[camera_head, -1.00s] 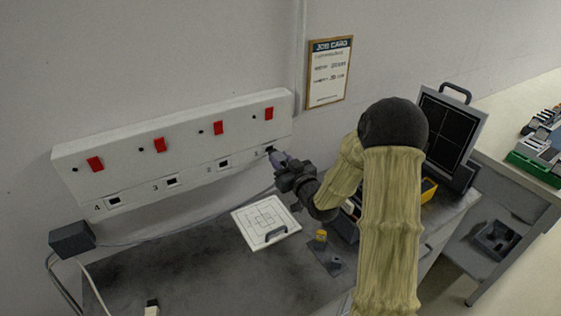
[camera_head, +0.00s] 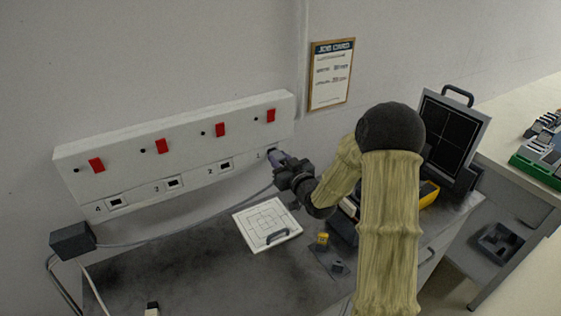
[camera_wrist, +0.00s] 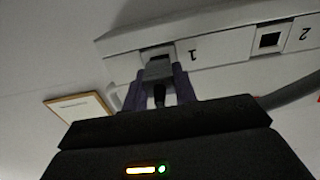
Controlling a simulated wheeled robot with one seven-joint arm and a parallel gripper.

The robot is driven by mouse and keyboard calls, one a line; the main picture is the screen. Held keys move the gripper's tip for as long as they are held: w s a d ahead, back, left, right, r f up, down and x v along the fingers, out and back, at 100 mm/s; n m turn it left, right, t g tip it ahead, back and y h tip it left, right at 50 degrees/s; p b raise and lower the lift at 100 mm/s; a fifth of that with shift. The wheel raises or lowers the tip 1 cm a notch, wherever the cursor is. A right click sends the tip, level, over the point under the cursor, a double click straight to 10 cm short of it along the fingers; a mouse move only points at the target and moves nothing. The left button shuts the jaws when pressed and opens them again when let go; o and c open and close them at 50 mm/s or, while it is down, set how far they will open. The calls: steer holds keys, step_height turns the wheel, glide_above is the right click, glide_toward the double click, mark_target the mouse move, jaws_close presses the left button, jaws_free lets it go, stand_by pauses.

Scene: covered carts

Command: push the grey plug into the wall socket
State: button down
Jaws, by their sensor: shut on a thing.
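The wall socket strip (camera_head: 190,143) is a long white box with red switches and numbered sockets 1 to 4. My gripper (camera_head: 283,162) is at socket 1, at the right end of the strip. In the wrist view my gripper (camera_wrist: 165,82) is shut on the grey plug (camera_wrist: 157,70), whose front is at the opening of socket 1 (camera_wrist: 158,50). I cannot tell how deep the plug sits. In the head view the plug is mostly hidden by my gripper. Socket 2 (camera_wrist: 268,40) is empty.
A grey cable runs from a dark box (camera_head: 73,240) along the wall towards my gripper. A white panel with a handle (camera_head: 266,221) lies on the dark bench (camera_head: 190,270). A yellow-topped item (camera_head: 322,238) and a black case (camera_head: 450,130) stand to the right.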

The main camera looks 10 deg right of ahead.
steer(key=shift+w+a, duration=0.25)
steer(key=shift+w, duration=0.45)
steer(key=c, duration=1)
jaws_free()
steer(key=shift+w, duration=0.1)
steer(key=shift+c, duration=0.2)
steer(key=b+v, duration=0.8)
steer(key=v, duration=0.9)
steer(key=shift+s, duration=0.25)
steer(key=shift+w, duration=0.1)
